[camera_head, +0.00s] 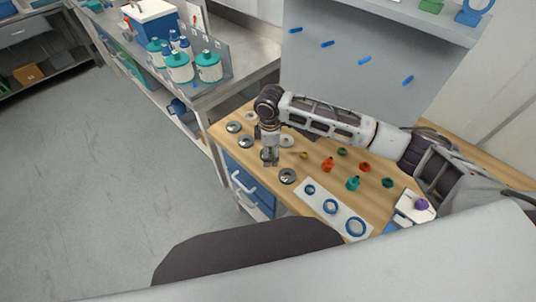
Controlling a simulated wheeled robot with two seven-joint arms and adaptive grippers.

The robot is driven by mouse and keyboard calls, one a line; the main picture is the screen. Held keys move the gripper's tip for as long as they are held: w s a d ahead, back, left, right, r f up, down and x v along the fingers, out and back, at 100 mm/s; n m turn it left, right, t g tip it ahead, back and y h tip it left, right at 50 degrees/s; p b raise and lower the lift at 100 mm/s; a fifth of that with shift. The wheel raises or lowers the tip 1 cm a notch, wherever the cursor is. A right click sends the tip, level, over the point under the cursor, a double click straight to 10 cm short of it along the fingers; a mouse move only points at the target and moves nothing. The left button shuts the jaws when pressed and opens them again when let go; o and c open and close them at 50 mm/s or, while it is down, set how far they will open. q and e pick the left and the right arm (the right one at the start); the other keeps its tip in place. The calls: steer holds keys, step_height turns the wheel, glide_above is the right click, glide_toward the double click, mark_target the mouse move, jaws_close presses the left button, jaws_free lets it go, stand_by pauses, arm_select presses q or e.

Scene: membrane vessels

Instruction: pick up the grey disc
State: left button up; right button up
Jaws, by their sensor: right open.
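Several round grey discs with darker centres lie near the left edge of the wooden worktop. One grey disc (234,127) lies at the far left, another grey disc (246,142) just in front of it, and a third grey disc (288,176) nearer the front. My right gripper (270,160) points down over the worktop between these discs, its jaws open. It partly covers what lies directly beneath it, so I cannot tell whether it touches a disc there. My left gripper is out of view.
Pale rings (251,116) lie behind the discs. Orange and teal small vessels (353,183) stand to the right. A white board (331,207) with blue rings lies in front. A grey panel (345,60) with blue pegs stands behind. Blue drawers (248,189) sit below the worktop.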

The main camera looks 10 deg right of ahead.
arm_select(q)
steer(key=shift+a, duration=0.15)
arm_select(e)
steer(key=c, duration=1.1)
steer(key=shift+r, duration=0.75)
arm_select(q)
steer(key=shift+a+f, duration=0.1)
arm_select(e)
step_height(320, 180, up, 9)
steer(key=shift+f, duration=0.2)
